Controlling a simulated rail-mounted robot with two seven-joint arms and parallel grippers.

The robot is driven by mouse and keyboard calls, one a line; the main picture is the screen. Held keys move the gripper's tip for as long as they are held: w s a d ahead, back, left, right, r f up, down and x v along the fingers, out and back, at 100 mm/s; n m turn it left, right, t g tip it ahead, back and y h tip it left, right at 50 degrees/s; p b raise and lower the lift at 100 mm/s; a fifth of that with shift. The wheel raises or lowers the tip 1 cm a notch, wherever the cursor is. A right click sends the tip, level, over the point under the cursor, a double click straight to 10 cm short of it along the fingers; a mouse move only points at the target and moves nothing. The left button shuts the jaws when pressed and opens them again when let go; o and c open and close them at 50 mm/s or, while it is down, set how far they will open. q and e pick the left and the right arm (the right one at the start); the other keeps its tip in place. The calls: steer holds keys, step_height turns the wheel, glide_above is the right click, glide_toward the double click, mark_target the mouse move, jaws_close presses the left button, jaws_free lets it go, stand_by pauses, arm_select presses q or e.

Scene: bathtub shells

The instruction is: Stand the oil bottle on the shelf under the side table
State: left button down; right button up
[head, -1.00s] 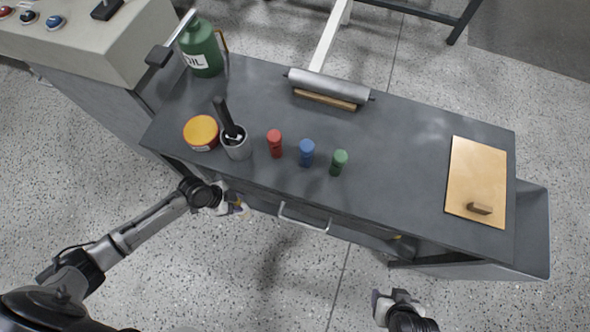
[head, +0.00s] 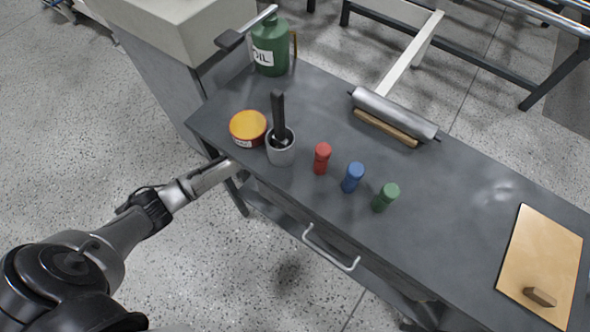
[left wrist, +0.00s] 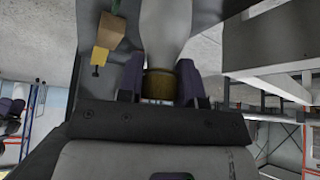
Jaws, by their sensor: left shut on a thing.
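My left gripper (left wrist: 160,88) is shut on a pale bottle with an amber band (left wrist: 165,30), apparently the oil bottle. In the head view my left arm reaches under the left end of the dark side table (head: 300,95), and the tabletop hides the gripper and the bottle. Part of the lower shelf (head: 275,208) shows below the table's front edge. I cannot tell whether the bottle touches the shelf. My right gripper is out of view.
On the tabletop stand a green can labelled OIL (head: 270,48), an orange-lidded tin (head: 248,127), a grey cup (head: 281,150) and red (head: 322,158), blue (head: 353,177) and green (head: 386,197) shakers. A drawer handle (head: 330,248) juts from the front.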

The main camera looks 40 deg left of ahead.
arm_select(q)
steer(key=w+b, duration=0.1)
steer(key=w+f+b, duration=0.1)
steer(key=w+b, duration=0.1)
steer(key=w, duration=0.1)
steer(key=shift+f, duration=0.25)
steer(key=c, duration=1.1)
jaws_free()
steer(key=shift+w, duration=0.1)
steer(key=o, duration=0.3)
steer(key=shift+o, duration=0.2)
